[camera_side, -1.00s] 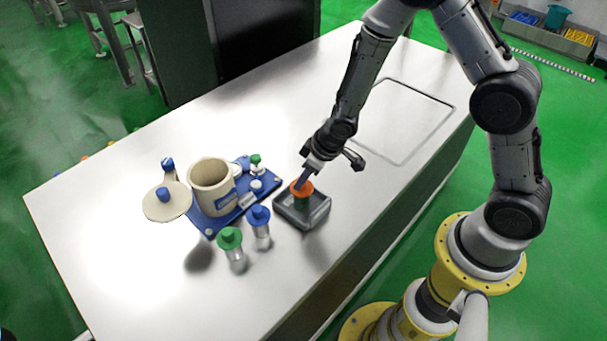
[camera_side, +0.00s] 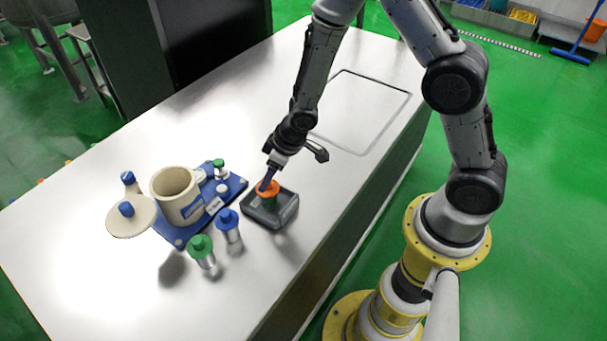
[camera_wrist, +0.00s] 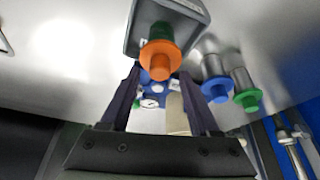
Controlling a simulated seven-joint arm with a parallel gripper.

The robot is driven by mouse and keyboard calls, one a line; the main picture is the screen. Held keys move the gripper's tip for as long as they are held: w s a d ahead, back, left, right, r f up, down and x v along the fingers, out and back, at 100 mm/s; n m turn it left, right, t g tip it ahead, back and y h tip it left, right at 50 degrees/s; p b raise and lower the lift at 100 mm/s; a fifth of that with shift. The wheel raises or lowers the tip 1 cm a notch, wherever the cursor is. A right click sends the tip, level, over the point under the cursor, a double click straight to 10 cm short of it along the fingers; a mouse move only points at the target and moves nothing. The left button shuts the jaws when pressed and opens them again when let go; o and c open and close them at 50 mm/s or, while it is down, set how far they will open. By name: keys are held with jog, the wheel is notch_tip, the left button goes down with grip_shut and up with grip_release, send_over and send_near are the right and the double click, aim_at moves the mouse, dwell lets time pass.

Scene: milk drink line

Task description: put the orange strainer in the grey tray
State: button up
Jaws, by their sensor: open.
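The orange strainer (camera_side: 268,188) stands in the grey tray (camera_side: 284,217), its orange flange above the tray's rim. How its lower end rests is hidden in the side view. In the wrist view, the strainer (camera_wrist: 160,60) points its orange end toward me, with the grey tray (camera_wrist: 192,10) around its far end. My gripper (camera_side: 266,182) is at the strainer's top, pointing down. In the wrist view, my gripper (camera_wrist: 161,74) has its two fingers apart, one on each side of the strainer's orange end, with visible gaps.
Left of the tray, a blue base (camera_side: 231,189) carries a beige jug (camera_side: 172,199) and small fittings. Blue-topped (camera_side: 228,220) and green-topped (camera_side: 200,247) strainers stand in front of it. A beige lid (camera_side: 131,222) is at left. The bench's right part is clear.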

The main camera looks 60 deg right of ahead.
aim_at(278, 189)
jog(key=shift+v, duration=1.9)
jog(key=shift+s+d+r, duration=0.1)
jog(key=shift+s+r, duration=0.05)
jog(key=shift+s, duration=0.05)
jog(key=s+d, duration=0.4)
jog(key=s, duration=0.7)
jog(key=d+r+m+t+h, duration=0.1)
jog(key=d+r+m+h, duration=0.15)
jog(key=r, duration=0.85)
jog(key=s+a+r+m+y, duration=0.1)
jog(key=s+r, duration=1)
jog(key=shift+r, duration=0.2)
